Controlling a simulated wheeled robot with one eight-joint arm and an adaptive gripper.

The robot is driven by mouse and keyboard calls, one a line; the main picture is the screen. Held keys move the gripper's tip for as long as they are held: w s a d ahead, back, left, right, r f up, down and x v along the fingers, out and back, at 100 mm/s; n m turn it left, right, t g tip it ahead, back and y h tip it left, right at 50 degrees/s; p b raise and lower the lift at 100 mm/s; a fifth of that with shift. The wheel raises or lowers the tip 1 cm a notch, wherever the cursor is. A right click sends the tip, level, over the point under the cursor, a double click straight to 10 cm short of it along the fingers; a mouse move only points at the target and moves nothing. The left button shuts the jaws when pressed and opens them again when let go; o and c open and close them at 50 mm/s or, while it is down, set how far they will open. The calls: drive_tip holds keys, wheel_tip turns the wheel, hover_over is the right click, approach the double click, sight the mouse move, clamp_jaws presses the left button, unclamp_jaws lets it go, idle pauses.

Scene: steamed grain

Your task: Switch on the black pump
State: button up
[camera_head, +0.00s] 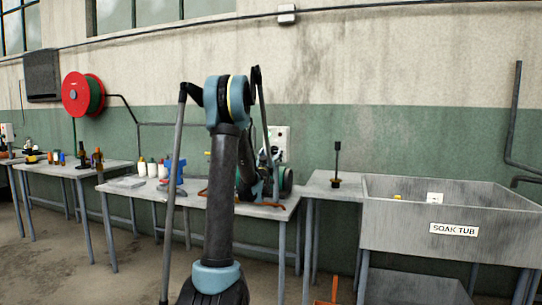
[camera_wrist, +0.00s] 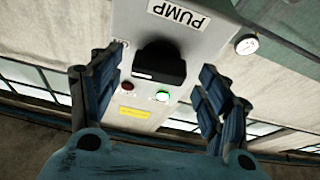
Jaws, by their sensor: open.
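In the wrist view a pale grey panel carries an upside-down PUMP label (camera_wrist: 178,14). Below the label is a black knob (camera_wrist: 159,64) with a white mark on its lower edge. Under it are a dark red light or button (camera_wrist: 128,86) and a brightly lit green one (camera_wrist: 162,96). My gripper (camera_wrist: 160,64) is open, one finger on each side of the knob in the picture, with visible gaps; depth to the panel is unclear. In the head view the pale panel (camera_head: 281,140) shows behind my arm, which hides part of it.
A round gauge (camera_wrist: 247,44) sits at the panel's right in the wrist view. In the head view, a bench (camera_head: 130,188) bears white bottles (camera_head: 152,168) and a blue item (camera_head: 174,172). The grey soak tub (camera_head: 400,222) stands right. A red hose reel (camera_head: 82,95) hangs left.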

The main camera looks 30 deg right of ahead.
drive_tip(key=shift+w+d+r, duration=0.25)
drive_tip(key=shift+w+d, duration=0.2)
drive_tip(key=shift+d, duration=0.05)
drive_tip(key=shift+c, duration=0.2)
drive_tip(key=c, duration=1)
drive_tip(key=shift+m+g+h, duration=0.4)
drive_tip(key=shift+m, duration=0.5)
drive_tip(key=o, duration=1)
drive_tip(key=shift+o, duration=0.2)
drive_tip(key=v, duration=1.2)
